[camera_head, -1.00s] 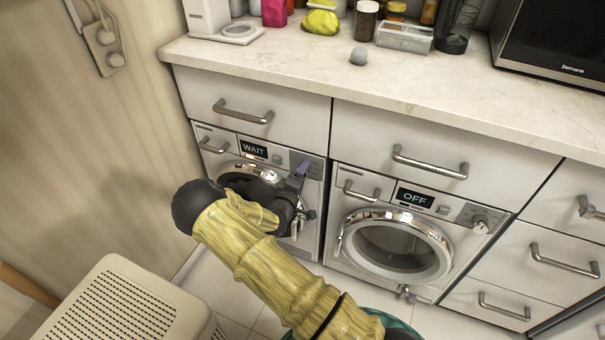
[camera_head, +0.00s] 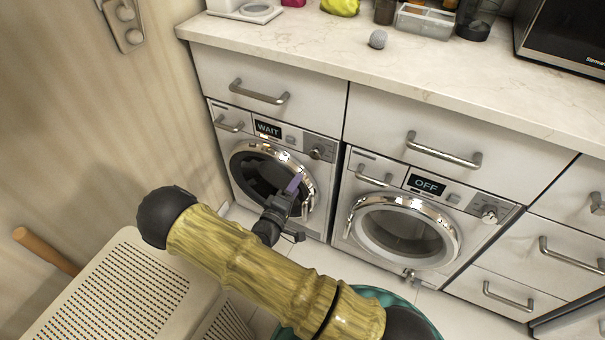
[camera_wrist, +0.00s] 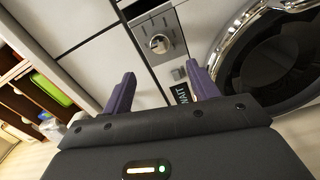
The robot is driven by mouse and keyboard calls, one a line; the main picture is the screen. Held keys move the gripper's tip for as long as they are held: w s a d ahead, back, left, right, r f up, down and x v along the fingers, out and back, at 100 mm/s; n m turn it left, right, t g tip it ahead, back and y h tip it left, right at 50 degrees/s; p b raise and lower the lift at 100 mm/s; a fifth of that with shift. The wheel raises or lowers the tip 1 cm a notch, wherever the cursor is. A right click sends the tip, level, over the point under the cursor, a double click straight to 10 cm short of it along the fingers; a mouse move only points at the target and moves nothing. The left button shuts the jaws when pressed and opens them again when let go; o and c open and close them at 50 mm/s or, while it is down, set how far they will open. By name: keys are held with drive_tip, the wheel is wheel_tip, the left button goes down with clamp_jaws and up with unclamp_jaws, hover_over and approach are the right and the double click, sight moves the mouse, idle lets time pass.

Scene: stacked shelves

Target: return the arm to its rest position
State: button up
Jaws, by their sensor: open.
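My gripper (camera_head: 296,184) is in front of the left washing machine (camera_head: 262,128), whose display reads WAIT. In the wrist view my gripper (camera_wrist: 160,90) shows two purple fingers spread apart with nothing between them. The machine's control knob (camera_wrist: 159,44) appears beyond the fingers, and its round door (camera_wrist: 228,50) is at the right. My yellow arm crosses the lower part of the head view, bent at a dark elbow joint. In the head view, my gripper overlaps the right part of the left machine's door; whether they touch is unclear.
A second washing machine (camera_head: 403,232) reading OFF stands to the right. A beige perforated hamper (camera_head: 122,290) stands below my elbow, near the left wall. A teal round container (camera_head: 405,312) is partly behind my arm. The countertop (camera_head: 330,48) holds several items and a small grey ball (camera_head: 378,39).

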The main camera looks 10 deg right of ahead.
drive_tip(key=v, duration=0.2)
drive_tip(key=shift+s+a, duration=0.2)
drive_tip(key=shift+s, duration=0.1)
idle(0.3)
drive_tip(key=s+d+r+m+g+y+p, duration=0.1)
drive_tip(key=s+d+r+m+g+y, duration=0.4)
drive_tip(key=s+r, duration=0.35)
drive_tip(key=s+d+r+m+g+y, duration=0.45)
drive_tip(key=s+r+g+y, duration=0.2)
drive_tip(key=r, duration=0.35)
wheel_tip(320, 180, up, 25)
drive_tip(key=p, duration=2.5)
drive_tip(key=shift+s+n+h, duration=0.35)
drive_tip(key=shift+s+h, duration=0.05)
drive_tip(key=shift+h, duration=0.05)
